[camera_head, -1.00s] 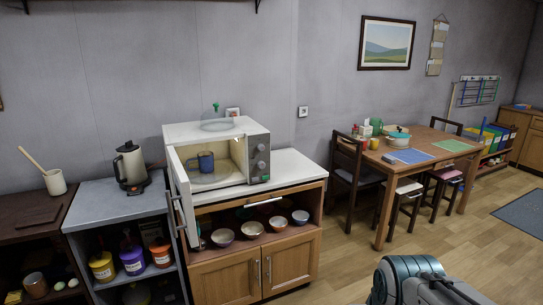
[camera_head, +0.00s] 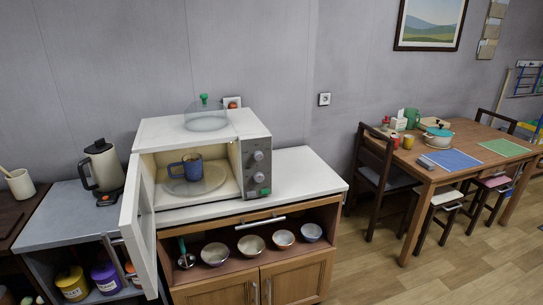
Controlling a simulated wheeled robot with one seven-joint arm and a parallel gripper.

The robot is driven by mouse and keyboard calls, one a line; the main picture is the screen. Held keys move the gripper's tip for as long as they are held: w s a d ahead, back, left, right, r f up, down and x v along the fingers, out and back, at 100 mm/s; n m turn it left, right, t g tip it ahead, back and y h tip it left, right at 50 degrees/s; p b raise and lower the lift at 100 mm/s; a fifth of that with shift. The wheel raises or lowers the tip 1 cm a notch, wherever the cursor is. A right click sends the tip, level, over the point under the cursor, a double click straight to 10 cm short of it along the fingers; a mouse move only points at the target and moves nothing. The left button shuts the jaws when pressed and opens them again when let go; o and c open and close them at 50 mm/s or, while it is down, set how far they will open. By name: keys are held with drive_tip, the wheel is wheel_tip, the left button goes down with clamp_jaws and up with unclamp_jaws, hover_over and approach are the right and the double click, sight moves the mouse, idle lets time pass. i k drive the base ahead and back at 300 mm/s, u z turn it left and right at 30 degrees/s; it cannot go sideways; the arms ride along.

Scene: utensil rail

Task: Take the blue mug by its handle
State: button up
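The blue mug (camera_head: 193,166) stands upright on the round turntable (camera_head: 212,184) inside the open microwave (camera_head: 205,139). Its handle (camera_head: 175,169) points to the left, towards the open door side. The microwave door (camera_head: 140,225) is swung open at the left front of the microwave. My gripper is not in the picture.
The microwave stands on a white counter (camera_head: 305,174) with free room to its right. A glass dome lid (camera_head: 206,119) sits on top. Several bowls (camera_head: 250,245) stand on the shelf below. A kettle (camera_head: 102,168) stands on the grey counter to the left. A dining table (camera_head: 446,173) is at right.

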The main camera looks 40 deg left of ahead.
sight(193, 170)
drive_tip(key=u, duration=0.2)
drive_tip(key=i, duration=0.9)
drive_tip(key=u, duration=1.2)
drive_tip(key=i, duration=0.55)
drive_tip(key=u, duration=0.65)
